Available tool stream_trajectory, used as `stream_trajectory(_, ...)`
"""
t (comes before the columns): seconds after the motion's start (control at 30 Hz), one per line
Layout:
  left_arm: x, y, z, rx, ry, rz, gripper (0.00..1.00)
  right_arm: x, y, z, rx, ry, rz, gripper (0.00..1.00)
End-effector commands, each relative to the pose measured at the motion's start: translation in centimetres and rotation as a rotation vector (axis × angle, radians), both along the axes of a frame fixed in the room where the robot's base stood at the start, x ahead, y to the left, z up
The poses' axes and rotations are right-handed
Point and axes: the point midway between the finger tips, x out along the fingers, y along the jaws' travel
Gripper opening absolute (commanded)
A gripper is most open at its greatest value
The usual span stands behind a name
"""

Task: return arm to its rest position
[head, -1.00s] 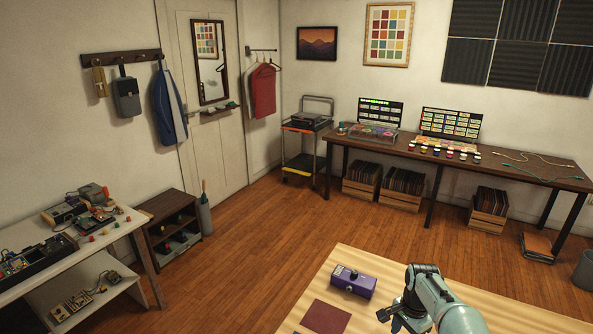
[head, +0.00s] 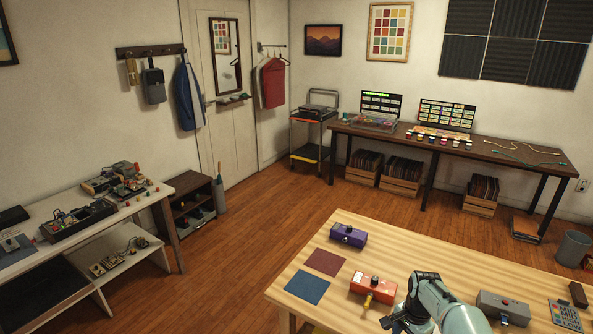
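One of my arms rises from the bottom edge, right of centre; I take it for my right arm. Its grey-teal wrist bends over the wooden table (head: 470,252), and its dark gripper (head: 396,322) hangs low at the picture's bottom. The fingers are partly cut off and seen from behind, so I cannot tell whether they are open or hold anything. My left gripper is not in view.
The near table holds a purple box (head: 348,236), a red box (head: 373,286), a grey box (head: 503,307), a maroon square (head: 324,262) and a blue square (head: 307,288). A white bench (head: 140,205) stands left. Open wooden floor (head: 270,215) lies between.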

Motion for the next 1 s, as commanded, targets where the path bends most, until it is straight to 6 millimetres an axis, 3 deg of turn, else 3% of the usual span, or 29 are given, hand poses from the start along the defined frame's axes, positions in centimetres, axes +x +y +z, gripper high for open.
stream_trajectory(0.03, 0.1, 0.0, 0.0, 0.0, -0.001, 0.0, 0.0, -1.0, 0.5, -3.1, 0.016, 0.019, 0.04, 0.54)
stream_trajectory(0.17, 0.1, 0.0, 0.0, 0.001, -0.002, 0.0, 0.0, -3.7, 2.2, -10.0, 0.058, 0.022, 0.165, 0.54)
stream_trajectory(0.27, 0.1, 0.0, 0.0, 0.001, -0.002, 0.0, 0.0, -7.3, 4.2, -15.4, 0.102, 0.023, 0.268, 0.54)
stream_trajectory(0.4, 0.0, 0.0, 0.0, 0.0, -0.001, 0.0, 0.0, -14.6, 7.9, -22.3, 0.175, 0.007, 0.423, 0.54)
stream_trajectory(0.5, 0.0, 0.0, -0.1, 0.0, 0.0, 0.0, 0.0, -20.5, 10.9, -25.2, 0.226, -0.016, 0.528, 0.54)
stream_trajectory(0.6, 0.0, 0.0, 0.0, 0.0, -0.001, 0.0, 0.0, -25.6, 13.6, -26.2, 0.264, -0.045, 0.614, 0.54)
stream_trajectory(0.7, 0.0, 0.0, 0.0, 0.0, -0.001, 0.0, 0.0, -29.1, 15.4, -26.1, 0.288, -0.072, 0.676, 0.54)
stream_trajectory(0.8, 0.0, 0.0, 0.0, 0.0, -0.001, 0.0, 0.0, -31.0, 16.4, -25.8, 0.299, -0.089, 0.711, 0.54)
stream_trajectory(1.0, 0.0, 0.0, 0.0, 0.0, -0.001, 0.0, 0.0, -31.7, 16.7, -25.6, 0.299, -0.101, 0.727, 0.54)
